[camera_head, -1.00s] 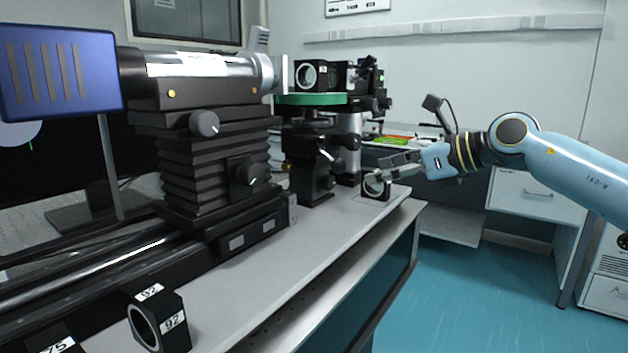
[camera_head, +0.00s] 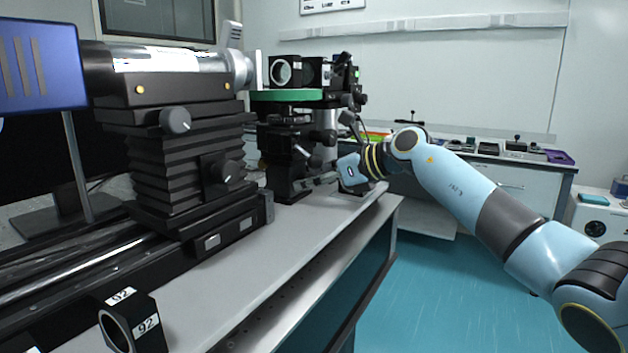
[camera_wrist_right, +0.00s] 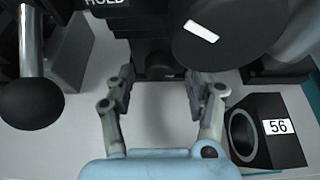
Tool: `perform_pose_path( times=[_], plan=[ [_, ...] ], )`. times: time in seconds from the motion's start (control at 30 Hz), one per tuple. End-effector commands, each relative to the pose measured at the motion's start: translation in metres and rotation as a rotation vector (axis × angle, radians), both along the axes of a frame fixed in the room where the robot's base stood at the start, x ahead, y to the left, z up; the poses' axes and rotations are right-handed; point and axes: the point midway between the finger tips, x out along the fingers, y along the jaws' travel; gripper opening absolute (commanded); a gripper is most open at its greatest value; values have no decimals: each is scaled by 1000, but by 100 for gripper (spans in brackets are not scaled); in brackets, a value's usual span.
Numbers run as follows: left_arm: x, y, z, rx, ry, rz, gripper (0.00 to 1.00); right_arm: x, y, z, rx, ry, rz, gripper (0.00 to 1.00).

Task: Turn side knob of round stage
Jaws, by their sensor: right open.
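The round stage with a green disc (camera_head: 285,95) stands at the back of the bench on a black post mount. A dark knob with a white mark (camera_head: 302,151) shows low on the mount's side in the head view. A large round black knob with a white mark (camera_wrist_right: 230,32) fills the upper right of the wrist view, above my right fingers; it looks like the same one. My right gripper (camera_head: 318,181) is low beside the mount. In the wrist view its fingers (camera_wrist_right: 160,88) are apart and empty, pointing at the mount's dark base. My left gripper is out of view.
A black block labelled 56 (camera_wrist_right: 268,130) stands close right of my right fingers. A black ball-ended lever (camera_wrist_right: 30,103) is at left. A black stacked stage (camera_head: 180,160) and a block labelled 92 (camera_head: 135,325) stand nearer.

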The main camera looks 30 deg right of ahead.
Motion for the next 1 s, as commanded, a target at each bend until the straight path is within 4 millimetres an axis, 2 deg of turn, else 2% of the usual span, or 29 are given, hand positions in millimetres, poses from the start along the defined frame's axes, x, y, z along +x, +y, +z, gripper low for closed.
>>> perform_pose_path(
  times=[0.13, 0.53, 0.77, 1.0],
  plan=[
    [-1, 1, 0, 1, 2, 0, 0, 0, 0, 0, 0, 0, 0, 51],
    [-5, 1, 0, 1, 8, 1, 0, 0, -1, 0, 0, 0, -1, 0],
    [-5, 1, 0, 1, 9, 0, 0, 0, -1, 0, 17, 11, -1, 0],
    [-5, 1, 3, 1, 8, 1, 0, 0, -2, 0, 112, 68, -2, 0]
  ],
)
